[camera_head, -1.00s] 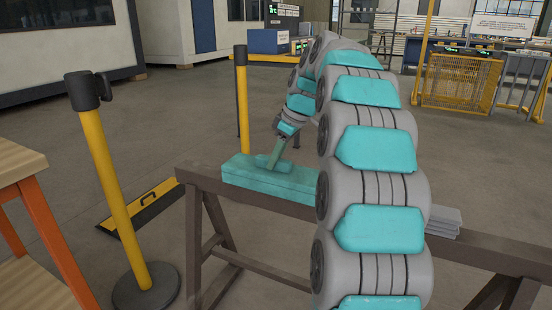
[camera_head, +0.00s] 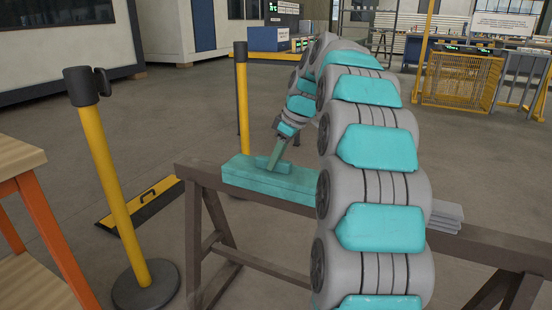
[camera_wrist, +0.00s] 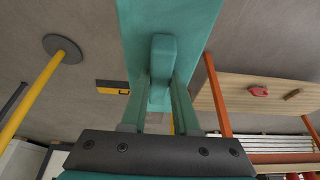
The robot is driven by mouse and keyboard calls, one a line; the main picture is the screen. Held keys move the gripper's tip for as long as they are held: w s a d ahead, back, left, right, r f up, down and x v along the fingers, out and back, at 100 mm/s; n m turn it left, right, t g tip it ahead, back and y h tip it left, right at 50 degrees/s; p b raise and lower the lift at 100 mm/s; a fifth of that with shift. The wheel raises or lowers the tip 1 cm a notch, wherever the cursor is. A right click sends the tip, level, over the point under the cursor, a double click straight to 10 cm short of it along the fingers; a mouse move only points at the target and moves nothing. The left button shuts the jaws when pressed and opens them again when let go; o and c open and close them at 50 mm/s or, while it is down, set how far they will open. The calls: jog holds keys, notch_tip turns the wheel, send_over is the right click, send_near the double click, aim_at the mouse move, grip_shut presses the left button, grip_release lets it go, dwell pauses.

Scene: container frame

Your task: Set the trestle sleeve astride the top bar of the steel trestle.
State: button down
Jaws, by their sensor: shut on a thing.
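The trestle sleeve is a long teal block (camera_head: 240,178) with a raised grip on top. It lies along the top bar of the brown steel trestle (camera_head: 480,248), near the bar's left end, and looks level and in line with it. Whether its far side reaches down over the bar is hidden. My gripper (camera_head: 272,163) is over the sleeve, its fingers closed on the grip. In the wrist view the two teal fingers (camera_wrist: 160,108) hold the sleeve's grip (camera_wrist: 162,60), with the sleeve body (camera_wrist: 200,25) behind it.
Grey flat plates (camera_head: 446,214) lie on the bar to the right, partly behind my arm. A yellow post with a black base (camera_head: 118,190) stands left, another yellow post (camera_head: 242,105) behind the trestle. A wooden table (camera_head: 20,164) is at the left edge. A yellow-black floor ramp (camera_head: 142,205) lies between.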

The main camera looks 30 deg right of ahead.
jog(key=shift+f+b, duration=0.75)
jog(key=shift+f, duration=0.6)
dwell(0.3)
jog(key=c, duration=0.6)
grip_release()
jog(key=shift+v, duration=3.9)
jog(key=s+a+f+m+g+p, duration=0.1)
jog(key=s+a+f+m, duration=0.15)
jog(key=s+a, duration=0.5)
jog(key=s+a+f+m+g+p, duration=0.1)
jog(key=s+a+f+g, duration=0.15)
jog(key=s+a, duration=0.5)
jog(key=s+a+f+m+h, duration=0.1)
jog(key=s+f, duration=0.3)
jog(key=s, duration=0.3)
jog(key=s+a+f+m+g+h+p, duration=0.1)
jog(key=s+f, duration=0.3)
jog(key=s, duration=0.4)
jog(key=s+a+f+m+p, duration=0.1)
jog(key=s+f, duration=0.3)
jog(key=s, duration=0.4)
jog(key=shift+s+a+f+m+g+h, duration=0.1)
jog(key=shift+a+f+m+g+h, duration=0.15)
jog(key=shift+a, duration=0.2)
jog(key=shift+a+f+m+g+h, duration=0.15)
jog(key=shift+a+m, duration=0.15)
jog(key=shift+a, duration=0.15)
